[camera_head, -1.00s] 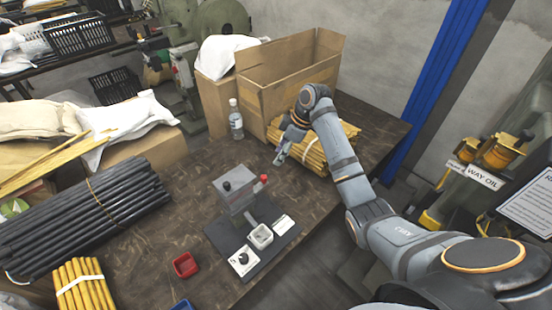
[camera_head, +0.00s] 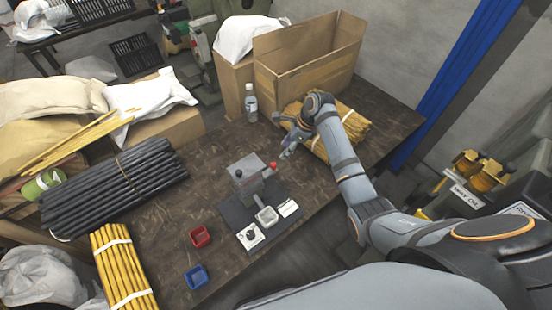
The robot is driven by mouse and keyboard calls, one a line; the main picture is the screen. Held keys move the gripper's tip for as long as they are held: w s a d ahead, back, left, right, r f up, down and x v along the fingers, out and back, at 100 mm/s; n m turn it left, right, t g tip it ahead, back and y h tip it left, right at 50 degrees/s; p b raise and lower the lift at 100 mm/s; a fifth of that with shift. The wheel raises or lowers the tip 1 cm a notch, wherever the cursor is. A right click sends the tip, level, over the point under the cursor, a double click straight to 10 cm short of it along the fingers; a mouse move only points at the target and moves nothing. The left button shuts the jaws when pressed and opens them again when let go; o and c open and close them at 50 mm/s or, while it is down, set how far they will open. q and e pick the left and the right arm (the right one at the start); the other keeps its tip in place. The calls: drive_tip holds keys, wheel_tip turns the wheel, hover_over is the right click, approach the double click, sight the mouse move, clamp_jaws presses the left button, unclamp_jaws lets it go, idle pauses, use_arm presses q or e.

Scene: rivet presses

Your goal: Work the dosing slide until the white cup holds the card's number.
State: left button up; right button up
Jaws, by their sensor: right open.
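A white card (camera_head: 288,208) lies right of the cup. A white plate with a black knob (camera_head: 250,236) is left of the cup. My right gripper (camera_head: 285,156) is open and empty, behind and right of the red knob, apart from it. My left gripper is out of view.
A red tray (camera_head: 200,236) and a blue tray (camera_head: 196,277) stand left of the device. A clear bottle (camera_head: 251,103), a cardboard box (camera_head: 310,62) and yellow rod bundles (camera_head: 125,270) surround it. Black rods (camera_head: 115,185) lie left. The table between is clear.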

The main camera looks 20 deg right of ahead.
sight(273, 164)
drive_tip(key=x, duration=1)
drive_tip(key=shift+f, duration=0.25)
clamp_jaws()
drive_tip(key=shift+a, duration=0.1)
